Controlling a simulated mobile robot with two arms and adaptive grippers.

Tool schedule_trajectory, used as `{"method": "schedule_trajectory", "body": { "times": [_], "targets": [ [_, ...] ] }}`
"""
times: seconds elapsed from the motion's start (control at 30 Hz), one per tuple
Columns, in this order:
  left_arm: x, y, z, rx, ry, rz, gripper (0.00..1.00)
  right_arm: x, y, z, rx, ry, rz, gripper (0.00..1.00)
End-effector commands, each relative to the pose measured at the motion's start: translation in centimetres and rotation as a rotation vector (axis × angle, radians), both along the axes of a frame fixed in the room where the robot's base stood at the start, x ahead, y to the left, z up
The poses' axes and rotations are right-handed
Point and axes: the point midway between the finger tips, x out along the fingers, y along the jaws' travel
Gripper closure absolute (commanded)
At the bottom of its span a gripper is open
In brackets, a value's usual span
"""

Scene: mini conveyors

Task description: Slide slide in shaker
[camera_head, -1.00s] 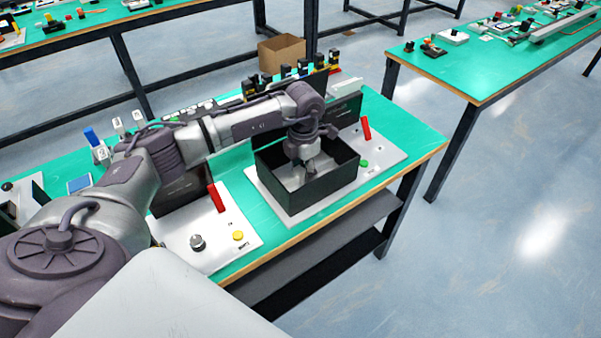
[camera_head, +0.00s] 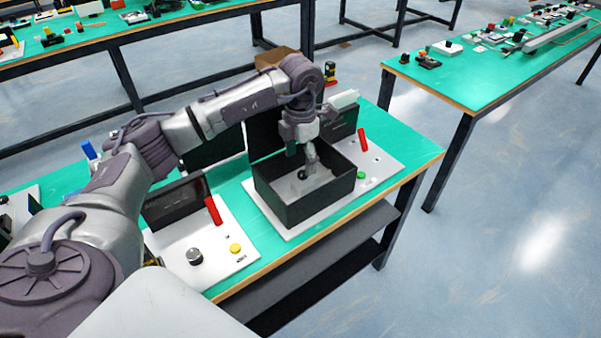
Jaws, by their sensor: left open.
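A black open-topped box (camera_head: 318,205) stands on a white plate on the green table. I take it to be part of the shaker, but I cannot be sure. A small dark round thing shows inside it, by my fingers. My left gripper (camera_head: 308,172) points down at the box's inner side and is open. I cannot tell whether its fingers touch anything. No separate slide can be made out. My right gripper is not in view.
A red handle (camera_head: 363,139) and a green button (camera_head: 361,175) are right of the box. Another white panel (camera_head: 205,247) to the left bears a red handle (camera_head: 213,210), a dark knob (camera_head: 195,256) and a yellow button (camera_head: 235,249). Another green table (camera_head: 470,75) stands at the right.

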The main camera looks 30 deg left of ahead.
Motion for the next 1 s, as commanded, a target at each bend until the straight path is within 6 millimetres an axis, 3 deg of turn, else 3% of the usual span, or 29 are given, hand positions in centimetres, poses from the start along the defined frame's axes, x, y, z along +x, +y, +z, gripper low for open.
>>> {"method": "schedule_trajectory", "body": {
  "times": [0.1, 0.27, 1.0],
  "targets": [
    [0.1, 0.0, 1.8, 0.001, -0.003, 0.001, 0.28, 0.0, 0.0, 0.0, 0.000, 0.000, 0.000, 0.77],
    [0.0, 0.0, 3.0, 0.000, 0.000, 0.001, 0.28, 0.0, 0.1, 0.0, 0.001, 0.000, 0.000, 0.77],
    [0.0, 0.0, 3.1, 0.000, 0.001, 0.001, 0.28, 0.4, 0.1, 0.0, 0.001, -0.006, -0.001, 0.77]
  ]
}}
